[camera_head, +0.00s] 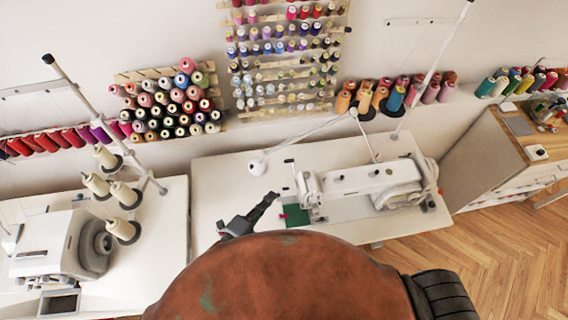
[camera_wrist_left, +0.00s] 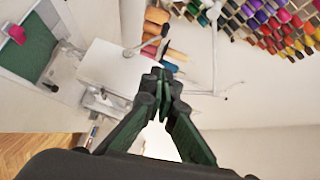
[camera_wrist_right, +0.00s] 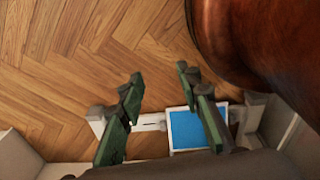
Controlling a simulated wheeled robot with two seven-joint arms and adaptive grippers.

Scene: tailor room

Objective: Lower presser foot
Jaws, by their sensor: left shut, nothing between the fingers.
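The white sewing machine (camera_head: 360,186) stands on a white table in the head view, its needle end at the left. The presser foot is too small to make out at that end. Green cloth (camera_head: 294,216) with a red patch lies by the needle end; green cloth also shows in the left wrist view (camera_wrist_left: 28,48). My left gripper (camera_head: 272,198) is just left of the needle end, above the table. Its fingertips meet in the left wrist view (camera_wrist_left: 164,84), with nothing held. My right gripper (camera_wrist_right: 160,80) is open and empty over the wooden floor, out of the head view.
Another machine (camera_head: 62,246) with cream thread cones (camera_head: 96,185) stands at left. A blue panel (camera_wrist_right: 187,128) lies below my right gripper.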

